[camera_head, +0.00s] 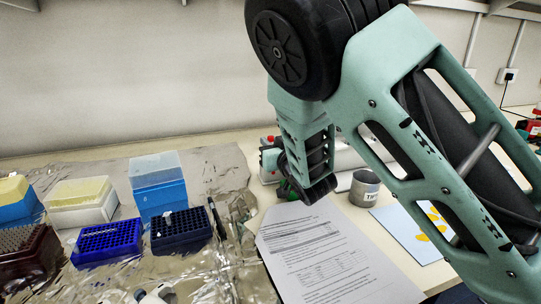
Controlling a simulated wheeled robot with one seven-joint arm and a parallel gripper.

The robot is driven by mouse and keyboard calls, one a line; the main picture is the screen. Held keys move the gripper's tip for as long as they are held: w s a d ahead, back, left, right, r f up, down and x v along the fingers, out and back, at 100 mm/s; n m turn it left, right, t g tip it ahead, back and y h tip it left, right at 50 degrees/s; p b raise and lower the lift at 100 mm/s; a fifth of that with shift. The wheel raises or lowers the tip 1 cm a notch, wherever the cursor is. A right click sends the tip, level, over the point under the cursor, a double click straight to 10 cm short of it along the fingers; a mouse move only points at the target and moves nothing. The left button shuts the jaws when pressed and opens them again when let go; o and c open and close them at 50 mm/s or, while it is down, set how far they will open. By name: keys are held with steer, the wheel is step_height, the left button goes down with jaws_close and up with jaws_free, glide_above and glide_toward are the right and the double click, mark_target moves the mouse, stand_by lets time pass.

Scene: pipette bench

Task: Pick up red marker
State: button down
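I cannot make out a red marker for certain. A small red spot (269,139) shows on the bench beside the end of my arm, too small to identify. A green item (286,190) lies just below it, partly covered by my arm. My arm comes in from the right and folds down over the middle of the bench. I cannot make out my gripper's fingers; my arm's own links cover that area.
A printed sheet (330,258) lies in front, with a grey cup (364,188) behind its right side. Blue tube racks (107,241) and tip boxes (158,185) stand on crumpled foil at left. Red items (534,127) sit at the right edge. A blue-white card (405,232) lies at right.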

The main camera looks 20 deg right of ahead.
steer(key=shift+r, duration=0.1)
step_height(320, 180, up, 10)
steer(key=shift+f, duration=0.1)
stand_by(0.8)
